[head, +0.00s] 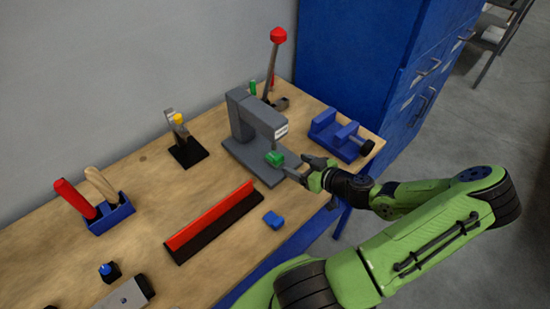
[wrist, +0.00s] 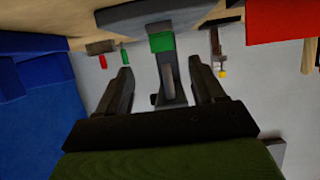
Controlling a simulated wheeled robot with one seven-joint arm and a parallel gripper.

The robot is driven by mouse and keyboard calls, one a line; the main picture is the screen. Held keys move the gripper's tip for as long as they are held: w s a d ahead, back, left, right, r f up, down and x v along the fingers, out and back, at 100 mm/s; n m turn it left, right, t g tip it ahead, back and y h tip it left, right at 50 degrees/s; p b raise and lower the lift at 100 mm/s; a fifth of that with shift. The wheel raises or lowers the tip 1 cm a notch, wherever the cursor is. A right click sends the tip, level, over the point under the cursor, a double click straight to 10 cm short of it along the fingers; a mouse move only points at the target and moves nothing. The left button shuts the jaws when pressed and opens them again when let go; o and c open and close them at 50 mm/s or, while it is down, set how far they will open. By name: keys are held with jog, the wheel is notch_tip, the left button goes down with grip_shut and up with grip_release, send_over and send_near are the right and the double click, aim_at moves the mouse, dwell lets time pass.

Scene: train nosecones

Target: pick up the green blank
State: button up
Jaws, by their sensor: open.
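The green blank (head: 275,158) is a small green block at the grey press (head: 245,110), low under its overhanging head. In the wrist view the green blank (wrist: 161,42) shows between and just beyond the fingertips, against the grey press. My gripper (head: 309,171) reaches in from the right, its fingers pointing toward the blank. In the wrist view my gripper (wrist: 160,68) has its two dark fingers spread wide with nothing between them. A small gap seems to separate the fingertips from the blank.
A blue vise (head: 335,135) stands right of the press, close to my gripper. A red-knobbed lever (head: 277,36) rises behind. A yellow-tipped clamp (head: 182,140) stands left. Bare wood lies between.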

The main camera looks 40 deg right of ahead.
aim_at(280, 158)
jog(key=p+x, duration=0.1)
jog(key=x, duration=0.6)
jog(key=shift+w+a, duration=0.15)
jog(key=shift+c, duration=1)
jog(key=c, duration=0.9)
